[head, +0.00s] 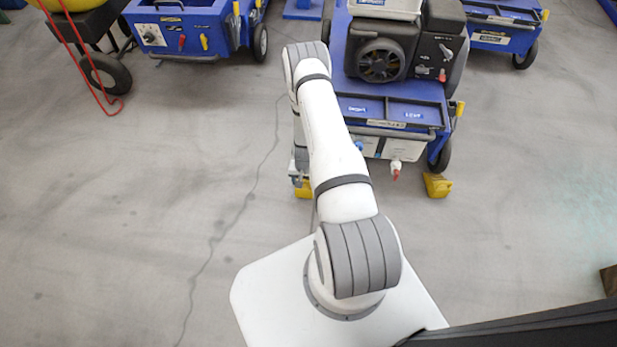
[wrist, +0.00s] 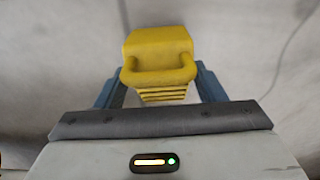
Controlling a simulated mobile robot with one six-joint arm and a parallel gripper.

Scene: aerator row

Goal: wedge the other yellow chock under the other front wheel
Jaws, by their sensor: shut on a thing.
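My gripper (wrist: 159,88) is shut on a yellow chock (wrist: 158,45), with a blue-grey finger on each side of it. The chock's rounded handle and ribbed face point toward the wrist camera. In the head view the held chock (head: 304,190) shows low beside the arm, near the left front corner of the blue aerator (head: 390,105); I cannot tell if it touches the floor. A second yellow chock (head: 437,186) lies on the floor at the right front wheel (head: 440,156). The left front wheel is hidden behind my arm.
A white box with a red-tipped outlet (head: 396,170) hangs at the aerator's front, between its wheels. Other blue machines stand at the back left (head: 180,30) and back right (head: 500,28). A red hose (head: 88,70) hangs at far left. The left floor is clear.

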